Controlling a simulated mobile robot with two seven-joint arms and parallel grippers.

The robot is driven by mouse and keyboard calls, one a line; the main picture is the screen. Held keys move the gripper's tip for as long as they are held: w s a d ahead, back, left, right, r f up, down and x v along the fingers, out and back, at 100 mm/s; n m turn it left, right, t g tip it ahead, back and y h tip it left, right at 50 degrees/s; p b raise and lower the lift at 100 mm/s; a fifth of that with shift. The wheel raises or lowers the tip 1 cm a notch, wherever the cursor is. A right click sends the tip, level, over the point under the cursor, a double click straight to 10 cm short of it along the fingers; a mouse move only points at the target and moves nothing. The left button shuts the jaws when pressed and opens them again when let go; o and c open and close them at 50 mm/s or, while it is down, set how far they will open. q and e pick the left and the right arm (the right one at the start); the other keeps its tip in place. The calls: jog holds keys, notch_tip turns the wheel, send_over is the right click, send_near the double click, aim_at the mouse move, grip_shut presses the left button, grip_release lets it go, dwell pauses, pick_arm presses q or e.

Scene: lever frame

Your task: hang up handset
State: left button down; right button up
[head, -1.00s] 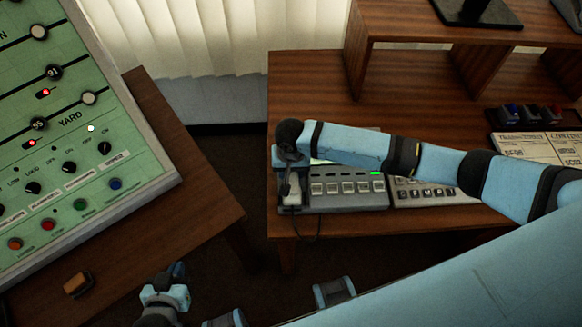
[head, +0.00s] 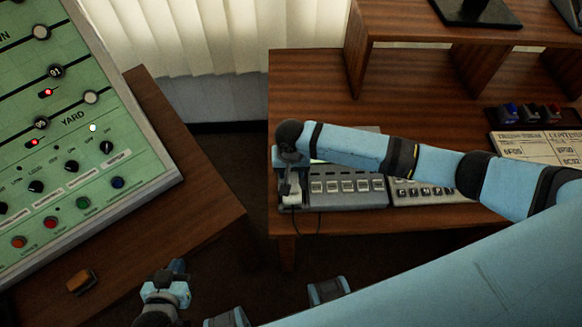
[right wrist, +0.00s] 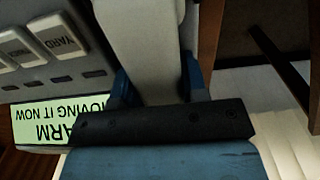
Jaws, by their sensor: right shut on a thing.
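The pale grey handset (head: 292,190) sits at the left end of the grey desk phone unit (head: 350,201), over its cradle area. My right gripper (head: 291,168) is above it, with my arm reaching in from the right. In the right wrist view the handset (right wrist: 150,45) runs between the blue fingers of my right gripper (right wrist: 157,82), which are shut on it. The cradle under the handset is hidden, so I cannot tell how fully it is seated. My left gripper (head: 176,272) is low at the left, away from the phone; its jaws are unclear.
The phone stands near the front left corner of a wooden desk (head: 310,98). A green control panel (head: 110,165) stands at the left on another table (head: 195,220), with a gap between. A shelf (head: 400,60) stands behind. A cord hangs over the desk edge.

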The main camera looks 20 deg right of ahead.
dwell(0.3)
jog(key=o, duration=1.1)
jog(key=shift+r, duration=0.1)
notch_tip(320, 180, up, 14)
jog(key=shift+f+p, duration=0.15)
jog(key=shift+p, duration=0.15)
